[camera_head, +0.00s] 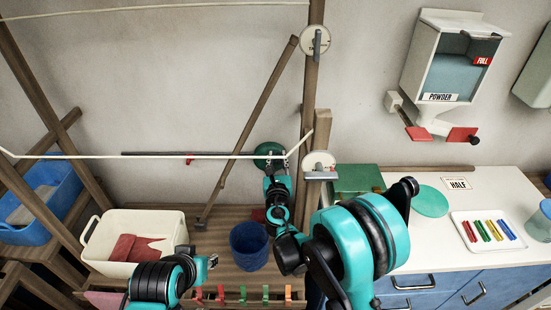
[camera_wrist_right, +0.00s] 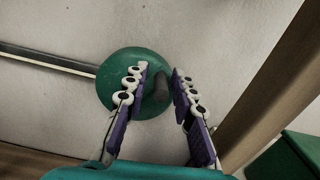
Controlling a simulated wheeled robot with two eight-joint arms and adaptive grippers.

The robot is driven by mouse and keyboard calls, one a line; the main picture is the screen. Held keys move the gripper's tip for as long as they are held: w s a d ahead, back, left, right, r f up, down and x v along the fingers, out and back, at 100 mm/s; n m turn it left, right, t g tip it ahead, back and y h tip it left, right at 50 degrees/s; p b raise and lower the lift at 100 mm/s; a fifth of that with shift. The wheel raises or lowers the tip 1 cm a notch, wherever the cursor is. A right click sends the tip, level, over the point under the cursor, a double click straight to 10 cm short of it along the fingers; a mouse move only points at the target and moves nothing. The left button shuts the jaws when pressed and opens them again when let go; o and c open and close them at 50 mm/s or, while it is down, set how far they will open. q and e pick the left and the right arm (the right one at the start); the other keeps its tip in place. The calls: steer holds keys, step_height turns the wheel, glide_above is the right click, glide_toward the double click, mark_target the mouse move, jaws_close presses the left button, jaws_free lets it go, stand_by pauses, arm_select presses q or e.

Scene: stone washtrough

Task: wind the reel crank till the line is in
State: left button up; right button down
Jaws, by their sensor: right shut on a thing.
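The reel (camera_head: 268,150) is a green disc against the wall, left of the wooden post, and it fills the middle of the right wrist view (camera_wrist_right: 112,75). Its crank handle (camera_wrist_right: 158,91) is a dark knob between the fingers of my right gripper (camera_wrist_right: 159,88). In the head view my right gripper (camera_head: 273,164) covers the reel's lower part and the handle. It is shut on the handle. A pale line (camera_head: 150,157) runs across the head view to the post.
A white tub (camera_head: 110,228) with red cloth and a blue bucket (camera_head: 249,258) stand below. Coloured pegs (camera_head: 243,294) sit on a rail in front. A white counter (camera_head: 385,182) with a peg tray (camera_head: 462,217) is at the right, under a powder dispenser (camera_head: 411,95).

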steer(key=m, duration=0.1)
steer(key=d+f+m, duration=0.1)
steer(key=shift+m, duration=0.4)
steer(key=c, duration=1.5)
jaws_free()
steer(key=shift+c, duration=0.2)
steer(key=shift+s+r, duration=0.1)
steer(key=s, duration=0.7)
steer(key=shift+s, duration=0.2)
